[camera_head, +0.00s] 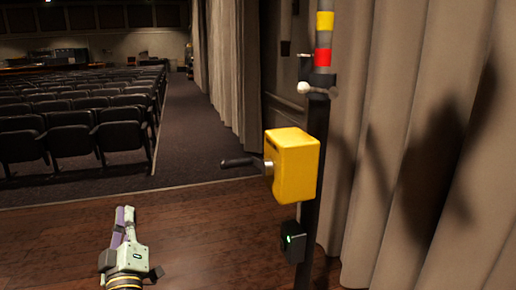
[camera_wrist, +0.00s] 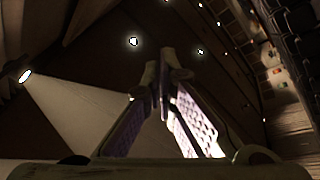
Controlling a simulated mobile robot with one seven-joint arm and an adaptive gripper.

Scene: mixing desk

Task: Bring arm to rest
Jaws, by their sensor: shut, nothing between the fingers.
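My gripper (camera_head: 125,212) is at the lower left of the head view, above the wooden floor, with its fingers pointing up in the picture. Its two fingers lie close together, shut and with nothing between them. In the wrist view the fingers (camera_wrist: 165,72) lean together and meet at their tips, and purple pads show on their inner sides. The gripper is well apart from the yellow box (camera_head: 296,166), to the left of it and lower in the picture.
The yellow box, with a dark crank handle (camera_head: 238,162), is on a black post (camera_head: 316,190). A small black box (camera_head: 293,241) with a green light is below it. Beige curtains (camera_head: 435,150) fill the right. Rows of seats (camera_head: 75,138) stand beyond the wooden floor (camera_head: 210,225).

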